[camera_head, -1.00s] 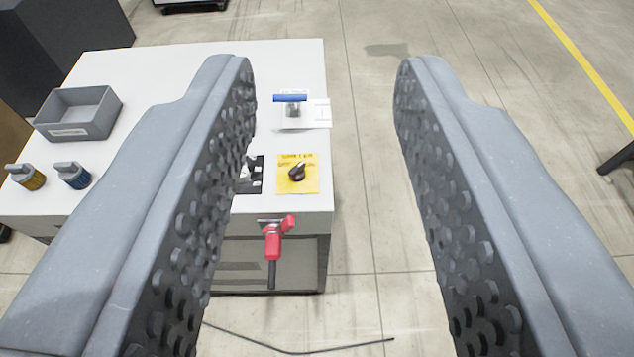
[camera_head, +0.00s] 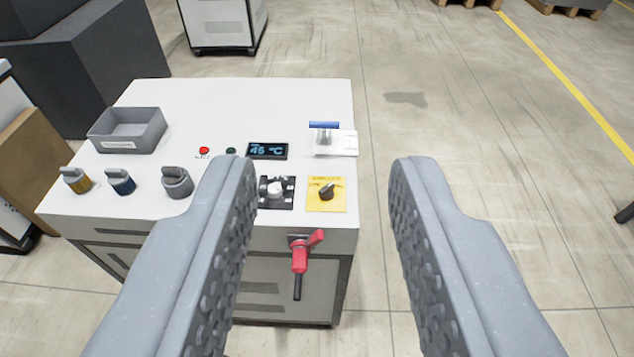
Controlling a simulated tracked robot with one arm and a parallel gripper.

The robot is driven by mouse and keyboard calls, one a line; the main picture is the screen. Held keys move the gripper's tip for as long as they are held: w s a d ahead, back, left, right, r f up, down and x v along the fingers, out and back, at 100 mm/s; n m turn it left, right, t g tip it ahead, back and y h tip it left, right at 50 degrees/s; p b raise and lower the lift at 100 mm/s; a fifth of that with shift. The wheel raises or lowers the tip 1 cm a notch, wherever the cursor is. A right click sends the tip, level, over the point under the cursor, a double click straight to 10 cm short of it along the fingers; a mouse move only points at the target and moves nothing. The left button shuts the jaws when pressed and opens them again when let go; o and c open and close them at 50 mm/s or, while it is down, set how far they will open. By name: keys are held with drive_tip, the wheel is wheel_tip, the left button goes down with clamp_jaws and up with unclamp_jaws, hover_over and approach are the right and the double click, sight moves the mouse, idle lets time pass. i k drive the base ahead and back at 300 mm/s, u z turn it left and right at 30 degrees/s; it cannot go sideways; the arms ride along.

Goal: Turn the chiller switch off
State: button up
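My gripper (camera_head: 322,172) is open and empty. Its two grey fingers stand wide apart, above and in front of the white cabinet. A black rotary knob (camera_head: 327,190) on a yellow label plate (camera_head: 318,205) sits near the front right corner of the cabinet top, seen between the fingertips and apart from them. The label's print is too small to read, so I cannot confirm that this is the chiller switch. A black plate with a pale knob (camera_head: 276,190) sits to its left, close to the left finger in the picture.
The white cabinet (camera_head: 240,105) carries a grey bin (camera_head: 128,130), several grey-handled knobs (camera_head: 177,182), a red button (camera_head: 204,150), a display (camera_head: 268,151) reading 45 °C and a blue-handled part (camera_head: 324,126). A red handle (camera_head: 300,255) juts from its front.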

sight(326, 193)
drive_tip(key=i, duration=0.9)
drive_tip(key=z, duration=0.05)
